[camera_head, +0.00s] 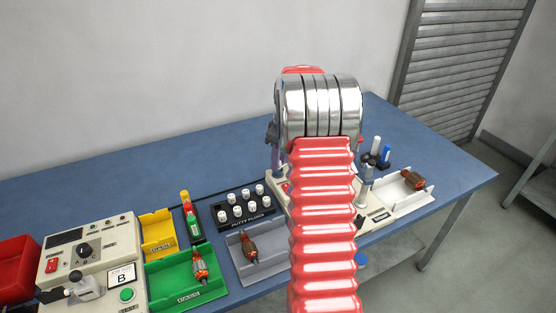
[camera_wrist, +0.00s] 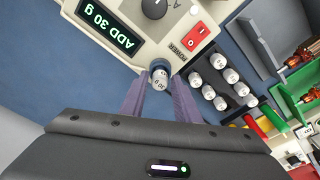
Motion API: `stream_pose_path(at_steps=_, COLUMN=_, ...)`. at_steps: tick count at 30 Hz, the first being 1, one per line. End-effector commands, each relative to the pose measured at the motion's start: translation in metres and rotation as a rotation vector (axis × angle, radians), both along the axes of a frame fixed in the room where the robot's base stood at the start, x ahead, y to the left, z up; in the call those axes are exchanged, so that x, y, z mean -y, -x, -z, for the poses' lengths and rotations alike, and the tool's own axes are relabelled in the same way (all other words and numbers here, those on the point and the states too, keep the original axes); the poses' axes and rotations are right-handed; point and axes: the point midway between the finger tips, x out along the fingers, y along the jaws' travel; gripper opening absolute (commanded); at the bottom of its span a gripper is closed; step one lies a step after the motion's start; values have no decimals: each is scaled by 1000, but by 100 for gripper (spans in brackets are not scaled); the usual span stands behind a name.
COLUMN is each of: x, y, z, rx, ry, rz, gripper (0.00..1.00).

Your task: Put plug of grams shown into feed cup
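In the wrist view, a display reads "ADD 30 g" (camera_wrist: 107,22) on a cream machine. My gripper (camera_wrist: 161,84) has its two purple fingers on either side of a small white plug (camera_wrist: 160,80), whose printed mark looks like 30 g but is small. The fingers look shut on it. A blue-grey round piece, perhaps the feed cup (camera_wrist: 157,65), shows just beyond the plug at the machine's edge; whether the plug touches it I cannot tell. The putty plug rack (camera_head: 226,225) holds several white plugs.
The machine's red power switch (camera_wrist: 197,36) and knob are close to the fingers. A grey tray (camera_head: 238,280), a green tray (camera_head: 165,276) and a yellow bin (camera_head: 157,228) stand left of my arm. A white tray (camera_head: 398,208) with an armature is at right.

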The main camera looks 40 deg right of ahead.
Motion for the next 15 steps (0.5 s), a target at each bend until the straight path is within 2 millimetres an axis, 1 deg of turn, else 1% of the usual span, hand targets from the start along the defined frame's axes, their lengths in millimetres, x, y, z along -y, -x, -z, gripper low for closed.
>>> stream_pose_path(at_steps=1, x=0, y=0, z=0, rx=0, ry=0, rz=0, gripper=33)
stream_pose_path(at_steps=5, x=0, y=0, z=0, rx=0, ry=0, rz=0, gripper=41)
stream_pose_path(at_steps=15, x=0, y=0, z=-3, rx=0, ry=0, rz=0, gripper=41)
